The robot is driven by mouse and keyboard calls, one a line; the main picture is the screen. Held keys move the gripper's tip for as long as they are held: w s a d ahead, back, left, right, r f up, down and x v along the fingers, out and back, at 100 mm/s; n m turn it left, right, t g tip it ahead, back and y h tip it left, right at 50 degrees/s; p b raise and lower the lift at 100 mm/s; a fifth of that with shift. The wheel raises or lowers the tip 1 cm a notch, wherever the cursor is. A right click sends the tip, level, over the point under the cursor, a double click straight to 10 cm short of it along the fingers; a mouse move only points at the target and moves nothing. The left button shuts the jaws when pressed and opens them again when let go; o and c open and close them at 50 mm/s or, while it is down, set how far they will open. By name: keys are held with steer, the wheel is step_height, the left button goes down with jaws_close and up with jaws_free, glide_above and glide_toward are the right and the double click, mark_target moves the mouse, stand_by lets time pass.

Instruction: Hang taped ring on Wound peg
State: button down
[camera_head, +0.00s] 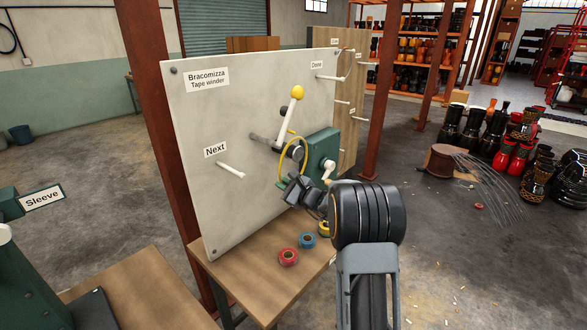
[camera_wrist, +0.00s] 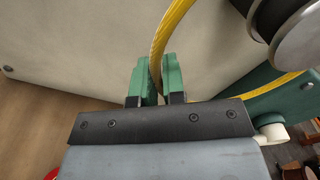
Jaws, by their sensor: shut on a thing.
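A thin yellow ring (camera_head: 281,168) is upright at the tape winder on the pale board. My gripper (camera_head: 294,184) is shut on its lower edge. In the wrist view the green fingertips (camera_wrist: 157,75) pinch the yellow ring (camera_wrist: 160,45), which curves up and to the right. The ring passes close to the winder's dark roller (camera_head: 297,153); I cannot tell whether it still loops around it. A white peg (camera_head: 331,78) sticks out under the "Done" label at the board's upper right. Another white peg (camera_head: 231,170), under "Next", is empty. I cannot read any label saying "Wound".
The winder has a yellow-knobbed lever (camera_head: 297,93) and green housing (camera_head: 322,150). Red (camera_head: 288,256) and blue (camera_head: 308,240) tape rolls lie on the wooden table (camera_head: 240,282). A wooden board (camera_head: 350,110) with pegs stands behind. A rusty post (camera_head: 388,100) and drums (camera_head: 505,150) are right.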

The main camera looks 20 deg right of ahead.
steer(key=shift+b+v, duration=1.45)
steer(key=shift+v, duration=5)
steer(key=s+d+r+p, duration=0.2)
steer(key=s+r+p, duration=0.1)
steer(key=r, duration=0.3)
steer(key=shift+s+p, duration=0.4)
steer(key=shift+s, duration=0.45)
